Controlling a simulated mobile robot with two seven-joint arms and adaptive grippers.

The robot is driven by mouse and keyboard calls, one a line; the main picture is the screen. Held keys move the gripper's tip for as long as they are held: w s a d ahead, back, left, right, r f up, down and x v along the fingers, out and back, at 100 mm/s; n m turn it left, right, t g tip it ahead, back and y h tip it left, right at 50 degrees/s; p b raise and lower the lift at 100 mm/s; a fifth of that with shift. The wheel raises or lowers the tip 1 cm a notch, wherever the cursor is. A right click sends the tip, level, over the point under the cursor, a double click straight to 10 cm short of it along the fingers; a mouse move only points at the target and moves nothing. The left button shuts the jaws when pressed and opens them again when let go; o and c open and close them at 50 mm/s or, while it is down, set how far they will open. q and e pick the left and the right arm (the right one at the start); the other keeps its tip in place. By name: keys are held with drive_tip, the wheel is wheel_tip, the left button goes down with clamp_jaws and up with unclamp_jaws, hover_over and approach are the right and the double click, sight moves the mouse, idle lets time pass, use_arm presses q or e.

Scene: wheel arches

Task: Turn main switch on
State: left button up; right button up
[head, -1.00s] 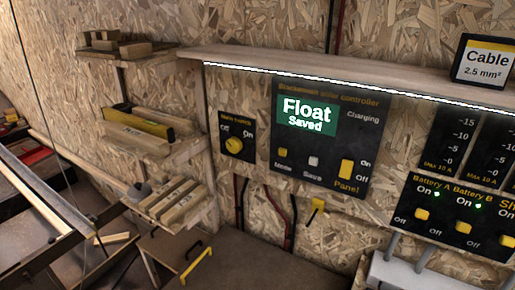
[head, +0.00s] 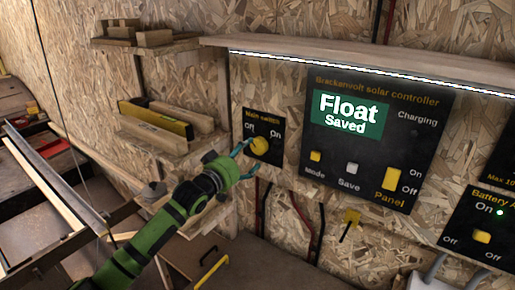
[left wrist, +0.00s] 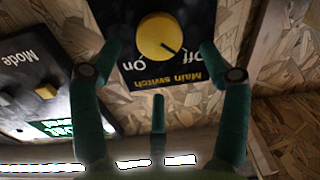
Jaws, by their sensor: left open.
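The main switch is a round yellow knob (head: 259,145) on a small black panel, with Off at left and On at right. The left wrist view shows the knob (left wrist: 158,37) upside down, and its dark mark points toward Off. My left gripper (head: 246,157) is at the panel, just in front of the knob. In the left wrist view its fingers (left wrist: 160,52) are spread on either side of the knob, open, with visible gaps. I cannot tell whether any finger touches the panel. My right gripper is not in view.
The solar controller (head: 377,135), its screen reading "Float Saved", is right of the switch. Wall shelves with wood blocks (head: 155,38) and a yellow level (head: 155,118) are to the left. A ledge with a light strip (head: 330,63) runs above the panels. A yellow-handled valve (head: 351,217) sits below.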

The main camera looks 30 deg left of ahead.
sight(256, 146)
use_arm(q)
drive_tip(key=shift+w+d+f+p, duration=0.1)
drive_tip(key=shift+w+p, duration=0.1)
drive_tip(key=shift+w, duration=0.95)
drive_tip(key=shift+w+d+p, duration=0.1)
drive_tip(key=shift+w+p, duration=0.05)
drive_tip(key=shift+w, duration=0.95)
drive_tip(key=c, duration=1.2)
